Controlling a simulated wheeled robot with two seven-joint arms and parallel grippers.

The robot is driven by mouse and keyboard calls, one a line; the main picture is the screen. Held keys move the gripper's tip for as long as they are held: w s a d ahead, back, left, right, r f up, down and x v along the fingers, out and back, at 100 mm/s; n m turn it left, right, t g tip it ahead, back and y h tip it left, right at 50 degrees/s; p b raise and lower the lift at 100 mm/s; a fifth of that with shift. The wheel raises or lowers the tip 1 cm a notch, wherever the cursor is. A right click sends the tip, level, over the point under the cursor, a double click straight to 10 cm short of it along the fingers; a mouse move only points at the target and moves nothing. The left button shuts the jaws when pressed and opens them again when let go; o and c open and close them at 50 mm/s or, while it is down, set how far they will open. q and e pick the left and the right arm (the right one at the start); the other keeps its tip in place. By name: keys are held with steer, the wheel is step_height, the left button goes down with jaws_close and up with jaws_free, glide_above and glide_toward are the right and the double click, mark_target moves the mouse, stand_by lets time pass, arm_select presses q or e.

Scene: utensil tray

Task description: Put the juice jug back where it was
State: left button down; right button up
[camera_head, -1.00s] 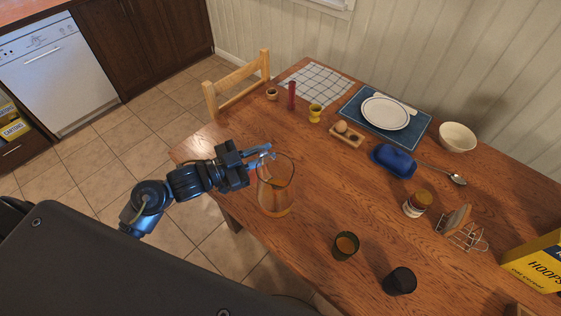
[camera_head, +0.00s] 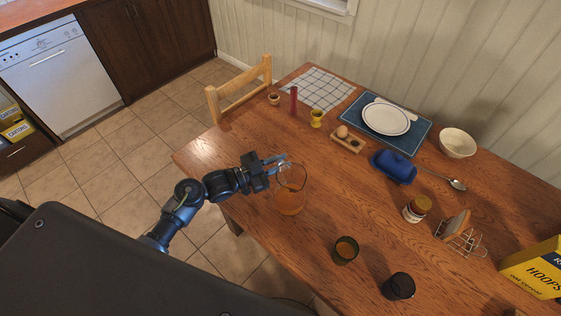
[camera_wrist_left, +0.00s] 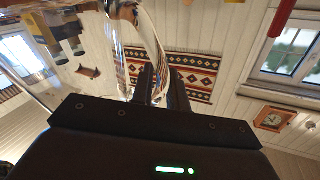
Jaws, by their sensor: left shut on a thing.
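The juice jug (camera_head: 290,199) is clear glass with orange juice in its lower part. It looks upright at the table's near left side. My left gripper (camera_head: 279,164) is shut on the jug's upper left side, seemingly at its handle. I cannot tell whether the jug's base touches the table. In the left wrist view the jug's glass (camera_wrist_left: 130,40) rises close in front of the fingers (camera_wrist_left: 160,84), which partly hide it. My right gripper is not in view.
An egg holder (camera_head: 347,143), blue butter dish (camera_head: 394,167) and jam jar (camera_head: 417,209) stand farther back. The wood (camera_head: 335,195) right of the jug is clear.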

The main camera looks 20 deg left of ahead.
arm_select(q)
steer(key=shift+f, duration=0.1)
steer(key=shift+f, duration=0.1)
steer(key=c, duration=1.4)
jaws_free()
steer(key=shift+s+a, duration=0.1)
steer(key=shift+s, duration=0.05)
steer(key=shift+b+v, duration=1.2)
steer(key=shift+v, duration=4.65)
